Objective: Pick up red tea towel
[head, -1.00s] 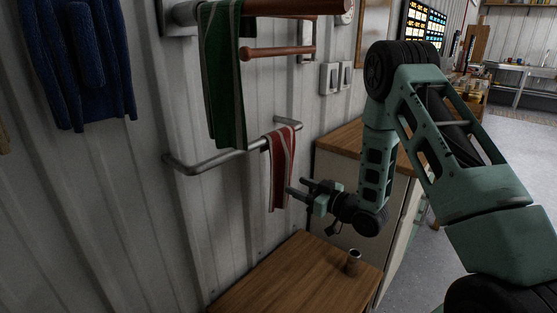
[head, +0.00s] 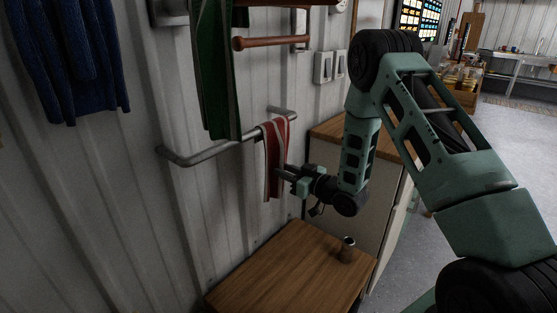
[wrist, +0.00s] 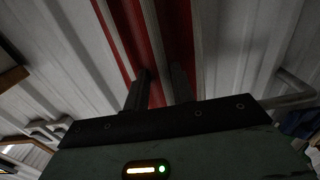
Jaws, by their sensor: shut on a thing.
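The red tea towel (head: 274,155), with pale stripes, hangs draped over a grey metal wall rail (head: 205,154) in the head view. My gripper (head: 281,173) is at the towel's right edge, on its lower half, and is shut on it. In the wrist view the towel (wrist: 143,38) runs up from between and behind the two dark fingers of my gripper (wrist: 160,88). The towel still lies over the rail. The fingertips are partly hidden by the cloth in the head view.
Below is a wooden table (head: 285,270) with a small dark cup (head: 347,249). A wood-topped cabinet (head: 330,130) stands behind my arm. A blue garment (head: 70,60) hangs at the upper left.

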